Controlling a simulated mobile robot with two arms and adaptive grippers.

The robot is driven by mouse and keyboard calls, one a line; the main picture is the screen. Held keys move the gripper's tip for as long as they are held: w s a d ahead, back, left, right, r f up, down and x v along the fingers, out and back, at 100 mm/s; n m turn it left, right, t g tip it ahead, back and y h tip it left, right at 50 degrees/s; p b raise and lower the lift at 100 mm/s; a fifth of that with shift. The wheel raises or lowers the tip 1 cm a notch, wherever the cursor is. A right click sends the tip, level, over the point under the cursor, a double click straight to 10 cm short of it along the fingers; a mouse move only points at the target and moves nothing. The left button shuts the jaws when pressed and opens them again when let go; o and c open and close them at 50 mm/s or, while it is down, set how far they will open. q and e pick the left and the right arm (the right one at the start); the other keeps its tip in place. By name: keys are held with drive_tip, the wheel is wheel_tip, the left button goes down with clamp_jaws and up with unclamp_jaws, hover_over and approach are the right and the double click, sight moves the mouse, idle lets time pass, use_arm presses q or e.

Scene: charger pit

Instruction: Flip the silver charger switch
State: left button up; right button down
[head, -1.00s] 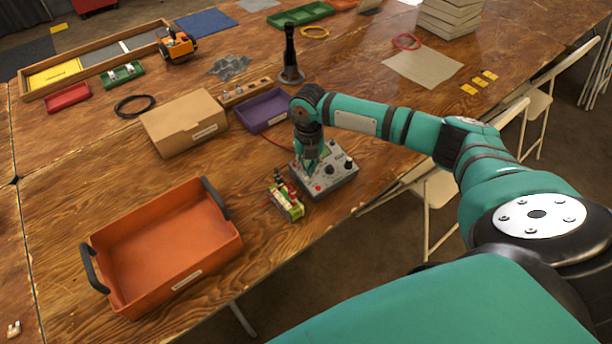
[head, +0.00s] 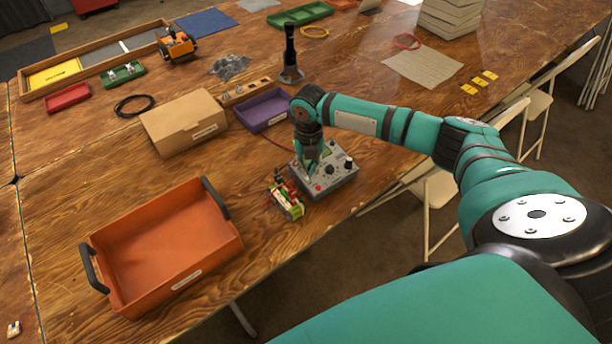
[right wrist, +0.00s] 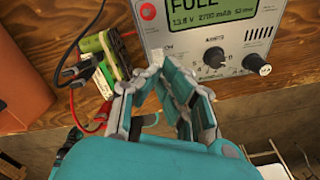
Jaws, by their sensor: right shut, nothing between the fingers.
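The silver-grey charger (head: 340,185) stands near the table's front edge. In the right wrist view the charger (right wrist: 192,35) has a lit green screen (right wrist: 208,10) reading FULL, a red button and two black knobs. My right gripper (head: 308,170) points down over the charger's left part. In the right wrist view its shut, empty fingertips (right wrist: 160,72) are at the lower left of the charger's face. A small pale piece (right wrist: 158,57) shows at the tips; I cannot tell if it is the switch or if they touch. My left gripper is out of view.
A green battery pack (head: 290,206) with red and black leads lies just left of the charger. An orange tray (head: 165,250) stands further left. A cardboard box (head: 185,125) and a purple tray (head: 265,110) stand behind.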

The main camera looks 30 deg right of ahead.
sight(308, 179)
drive_tip(key=shift+s+f+b, duration=0.1)
drive_tip(key=shift+f+b, duration=0.5)
drive_tip(key=shift+f, duration=0.75)
idle(0.4)
drive_tip(key=shift+r, duration=0.1)
drive_tip(key=shift+r+p, duration=0.85)
drive_tip(key=shift+p, duration=0.25)
wheel_tip(308, 179, up, 5)
drive_tip(key=p, duration=0.5)
drive_tip(key=shift+r, duration=0.1)
